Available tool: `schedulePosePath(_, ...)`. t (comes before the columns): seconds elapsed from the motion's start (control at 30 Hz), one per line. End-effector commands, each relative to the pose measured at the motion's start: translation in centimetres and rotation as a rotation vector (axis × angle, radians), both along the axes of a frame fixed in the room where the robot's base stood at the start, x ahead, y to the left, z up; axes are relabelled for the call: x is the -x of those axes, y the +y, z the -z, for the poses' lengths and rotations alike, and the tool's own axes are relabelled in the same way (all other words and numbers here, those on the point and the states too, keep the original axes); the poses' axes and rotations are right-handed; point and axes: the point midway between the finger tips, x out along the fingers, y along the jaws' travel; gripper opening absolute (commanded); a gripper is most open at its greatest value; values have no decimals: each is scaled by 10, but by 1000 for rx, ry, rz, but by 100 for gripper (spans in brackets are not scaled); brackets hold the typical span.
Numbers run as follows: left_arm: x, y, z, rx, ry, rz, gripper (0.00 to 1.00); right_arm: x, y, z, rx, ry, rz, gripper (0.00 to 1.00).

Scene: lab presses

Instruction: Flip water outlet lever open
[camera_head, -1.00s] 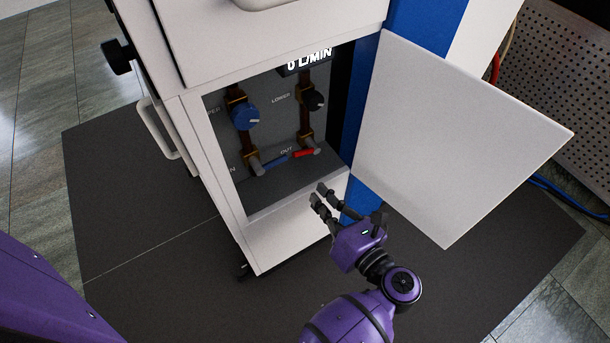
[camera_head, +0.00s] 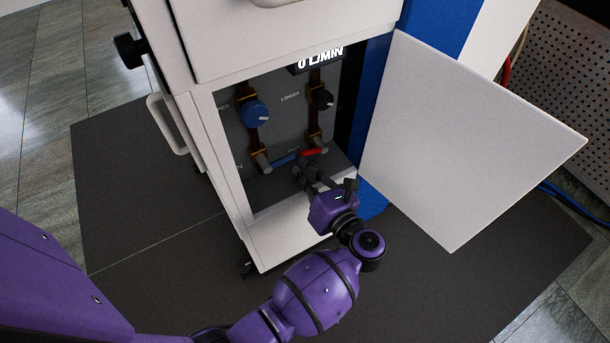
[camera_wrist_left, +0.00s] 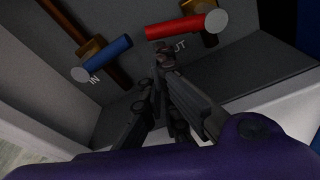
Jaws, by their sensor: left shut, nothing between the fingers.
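The red outlet lever (camera_head: 312,152) sits low inside the open cabinet, by the OUT label. It also shows in the left wrist view (camera_wrist_left: 174,28), lying roughly sideways across its pipe end. The blue inlet lever (camera_head: 285,159) is to its left, by the IN label, and shows in the wrist view too (camera_wrist_left: 107,53). My left gripper (camera_head: 303,171) reaches into the cabinet opening. Its fingers (camera_wrist_left: 160,62) are shut and empty, with the tips just below the red lever; I cannot tell whether they touch it. My right gripper is not in view.
A blue knob (camera_head: 255,113) and a dark knob (camera_head: 322,99) sit on the pipes above. The display (camera_head: 320,58) reads 0 L/MIN. The open white door (camera_head: 470,140) stands to the right.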

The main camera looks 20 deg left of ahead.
Motion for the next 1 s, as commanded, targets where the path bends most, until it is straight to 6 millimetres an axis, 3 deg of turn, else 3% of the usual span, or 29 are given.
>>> schedulePosePath(0.23, 1, -1, -3, -16, 25, -1, 0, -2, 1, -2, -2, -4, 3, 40)
schedulePosePath(0.5, 3, 2, -20, -143, 184, -2, 0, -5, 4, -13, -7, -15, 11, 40)
schedulePosePath(1.0, 4, 1, -20, -158, 203, 0, 0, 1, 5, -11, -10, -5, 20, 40)
